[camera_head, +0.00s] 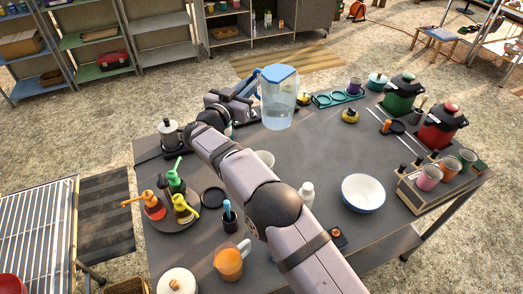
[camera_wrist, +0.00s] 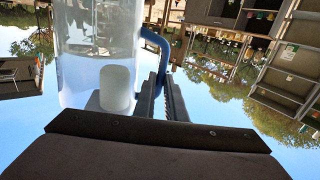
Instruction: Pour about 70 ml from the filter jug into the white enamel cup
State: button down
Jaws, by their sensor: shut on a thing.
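The filter jug (camera_head: 278,108) is clear with a blue lid and handle, has water in its lower part, and looks upright over the back of the table. My gripper (camera_head: 245,92) is shut on its blue handle at the jug's left side. In the wrist view, the jug's clear wall (camera_wrist: 85,45) and blue handle (camera_wrist: 158,42) show beside my gripper's fingers (camera_wrist: 162,98). A white cup (camera_head: 265,157), likely the enamel cup, stands mid-table, in front of the jug and partly hidden by my arm; its inside is not clear.
A white blue-rimmed bowl (camera_head: 363,194) and a small white bottle (camera_head: 307,193) stand right of my arm. Coloured pump bottles (camera_head: 175,180) and an orange-filled jug (camera_head: 229,262) are at left. Green (camera_head: 400,95) and red (camera_head: 440,125) pots stand at right.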

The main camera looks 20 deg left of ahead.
jog(key=s+a+n+g+y+p, duration=0.1)
jog(key=s+a+n+y+p, duration=0.4)
jog(key=s+a, duration=1.1)
jog(key=shift+s+a+r+y+p, duration=0.15)
jog(key=shift+a+r+y+p, duration=0.05)
jog(key=shift+y+p, duration=1.35)
jog(key=shift+d, duration=0.15)
jog(key=w+d+m+t+b, duration=0.1)
jog(key=d+m+t+b, duration=0.1)
jog(key=d+m+b, duration=0.6)
jog(key=shift+w+d+f+m+h, duration=0.2)
jog(key=shift+m+h, duration=0.25)
jog(key=shift+m, duration=0.75)
jog(key=shift+d+r+m, duration=0.1)
jog(key=shift+d+m, duration=0.1)
jog(key=shift+m, duration=0.3)
